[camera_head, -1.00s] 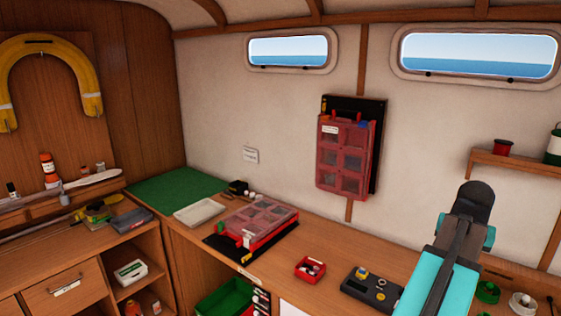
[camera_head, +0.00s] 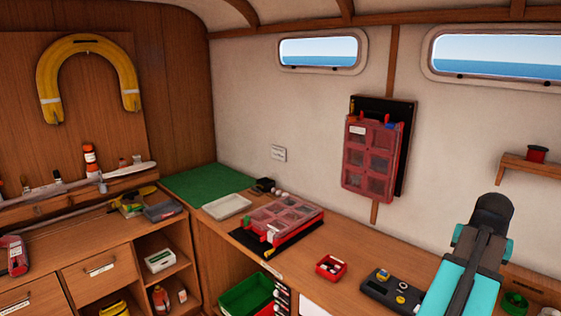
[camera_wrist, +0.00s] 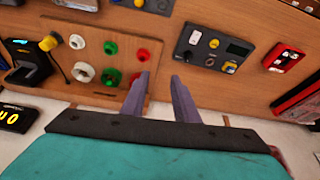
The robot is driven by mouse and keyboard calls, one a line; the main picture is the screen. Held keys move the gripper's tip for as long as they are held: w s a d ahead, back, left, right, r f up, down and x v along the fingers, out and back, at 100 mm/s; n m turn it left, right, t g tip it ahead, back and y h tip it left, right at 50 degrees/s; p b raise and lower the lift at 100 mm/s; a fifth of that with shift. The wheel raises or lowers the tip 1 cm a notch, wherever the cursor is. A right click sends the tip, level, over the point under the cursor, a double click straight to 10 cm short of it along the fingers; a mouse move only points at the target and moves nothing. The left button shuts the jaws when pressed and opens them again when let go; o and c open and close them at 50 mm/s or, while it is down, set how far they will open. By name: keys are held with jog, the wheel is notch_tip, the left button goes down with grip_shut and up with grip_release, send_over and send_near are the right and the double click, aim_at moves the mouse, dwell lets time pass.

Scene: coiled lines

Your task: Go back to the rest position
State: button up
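My gripper (camera_wrist: 160,77) shows in the wrist view with its two grey fingers apart and nothing between them. It hangs over the wooden worktop (camera_wrist: 258,92). Beyond its fingertips are a dark grey device (camera_wrist: 213,47) on the right and a wooden board with green, red and white spools (camera_wrist: 110,47) on the left. In the head view my teal and black arm rises at the lower right. The fingers cannot be made out there.
The counter along the wall holds a small red box (camera_head: 331,268), a grey device (camera_head: 391,291), a clear-lidded red case (camera_head: 281,221) and a pale tray (camera_head: 227,206). Another red case (camera_head: 371,155) hangs on the wall. A shelf (camera_head: 533,166) juts out at right.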

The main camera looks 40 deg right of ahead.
jog(key=w+a+f+n+y, duration=0.15)
jog(key=w+a+f, duration=0.35)
jog(key=w, duration=0.5)
jog(key=w+a+f+n+t, duration=0.1)
jog(key=w+a+f+n, duration=0.35)
jog(key=w, duration=0.65)
jog(key=w+a+f+y, duration=0.1)
jog(key=w+a+f, duration=0.55)
jog(key=w, duration=0.35)
jog(key=w+a+f+n+y, duration=0.15)
jog(key=w+a+f, duration=0.35)
jog(key=a, duration=0.6)
jog(key=w+a+f+n+g+h, duration=0.1)
jog(key=w+a+f+n, duration=0.25)
jog(key=a+f, duration=0.45)
jog(key=w+a+f+n+y, duration=0.1)
jog(key=w+a+f+n, duration=0.15)
jog(key=w+a, duration=0.7)
jog(key=s+a+f+n, duration=0.1)
jog(key=s+a+f, duration=0.25)
jog(key=a, duration=0.65)
jog(key=s+a+f+n, duration=0.1)
jog(key=s+a+f, duration=0.25)
jog(key=a, duration=0.55)
jog(key=s+f+g+b, duration=0.6)
jog(key=s+f+b, duration=0.4)
jog(key=s+f, duration=1.5)
notch_tip(320, 180, down, 3)
jog(key=shift+s+g, duration=0.2)
jog(key=shift+g, duration=0.1)
